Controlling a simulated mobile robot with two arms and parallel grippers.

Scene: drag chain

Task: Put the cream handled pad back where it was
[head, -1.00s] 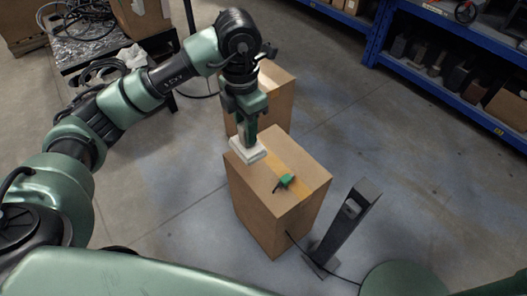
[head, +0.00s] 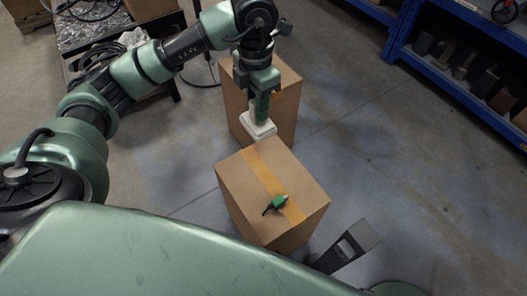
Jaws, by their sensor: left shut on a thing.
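The cream handled pad (head: 257,129) is a flat pale block in the head view. My left gripper (head: 262,107) points down and is shut on its handle, which the fingers mostly hide. The pad shows just past the back edge of the near cardboard box (head: 240,193), in front of the far cardboard box (head: 284,103). It looks held in the air; I cannot tell its exact height. My right gripper is not in view.
A small green and black object (head: 279,202) lies on the near box by its yellow tape. A grey metal stand (head: 347,246) is at the box's right. Blue shelving (head: 455,75) stands far right; a cluttered table (head: 88,35) is back left. The floor on the right is clear.

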